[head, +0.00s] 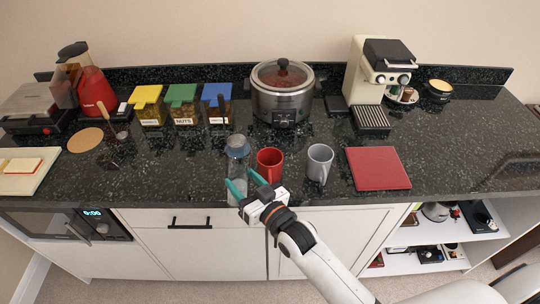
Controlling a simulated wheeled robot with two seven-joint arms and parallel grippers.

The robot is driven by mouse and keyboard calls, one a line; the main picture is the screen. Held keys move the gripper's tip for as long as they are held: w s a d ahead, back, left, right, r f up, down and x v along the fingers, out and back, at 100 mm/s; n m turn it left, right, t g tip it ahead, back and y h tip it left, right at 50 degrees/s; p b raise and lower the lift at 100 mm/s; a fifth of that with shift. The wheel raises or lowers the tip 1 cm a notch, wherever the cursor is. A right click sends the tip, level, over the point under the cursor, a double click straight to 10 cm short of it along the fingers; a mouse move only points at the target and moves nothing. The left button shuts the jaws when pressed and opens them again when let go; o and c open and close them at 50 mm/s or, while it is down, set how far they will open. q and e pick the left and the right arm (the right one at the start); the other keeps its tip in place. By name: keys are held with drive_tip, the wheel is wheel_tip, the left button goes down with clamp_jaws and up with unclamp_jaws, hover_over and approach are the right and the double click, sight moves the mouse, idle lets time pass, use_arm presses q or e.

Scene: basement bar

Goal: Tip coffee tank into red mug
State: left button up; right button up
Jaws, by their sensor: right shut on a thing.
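The coffee tank appears to be a clear upright container with a blue-grey top (237,149), near the counter's front edge. My right gripper (246,183) reaches in from the front right, its teal fingers shut on the tank's lower part. The fingers and hand hide some of the tank's base, so I cannot tell whether it touches the counter. The red mug (270,166) stands upright just right of the tank, with a small gap between them. My left gripper is not in view.
A grey mug (319,163) stands right of the red mug, then a red square board (378,168). Behind are a slow cooker (283,103), an espresso machine (372,75) and lidded jars (183,107). The counter (190,175) left of the tank is clear.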

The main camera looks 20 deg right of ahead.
drive_tip(key=shift+w+d+r+m, duration=0.1)
drive_tip(key=shift+w+d+m, duration=0.1)
drive_tip(key=shift+m, duration=0.8)
drive_tip(key=shift+w+d+m+b, duration=0.1)
drive_tip(key=shift+d+m+b, duration=0.15)
drive_tip(key=shift+m+b, duration=0.4)
drive_tip(key=shift+w+d+f+m+g+b, duration=0.15)
drive_tip(key=shift+d+m+g+b, duration=0.05)
drive_tip(key=shift+m, duration=0.35)
drive_tip(key=shift+w+d+f+m+g+b, duration=0.1)
drive_tip(key=shift+d+m+g+b, duration=0.1)
drive_tip(key=shift+m, duration=0.3)
drive_tip(key=shift+a+f+m+b, duration=0.1)
drive_tip(key=shift+f+m+b, duration=0.2)
drive_tip(key=shift+m, duration=0.3)
drive_tip(key=shift+s+m+y, duration=0.1)
drive_tip(key=shift+m+y, duration=0.2)
drive_tip(key=shift+a+r, duration=0.15)
drive_tip(key=shift+r, duration=0.2)
drive_tip(key=shift+r+m, duration=0.15)
drive_tip(key=shift+m, duration=0.35)
drive_tip(key=shift+s+a+m+g, duration=0.15)
drive_tip(key=shift+m+g, duration=0.15)
drive_tip(key=shift+m, duration=0.5)
drive_tip(key=shift+r+m+y, duration=0.3)
drive_tip(key=shift+r+m, duration=0.4)
drive_tip(key=shift+m, duration=0.2)
drive_tip(key=shift+d+r+m+p, duration=0.3)
drive_tip(key=shift+m+p, duration=0.1)
drive_tip(key=shift+p, duration=0.4)
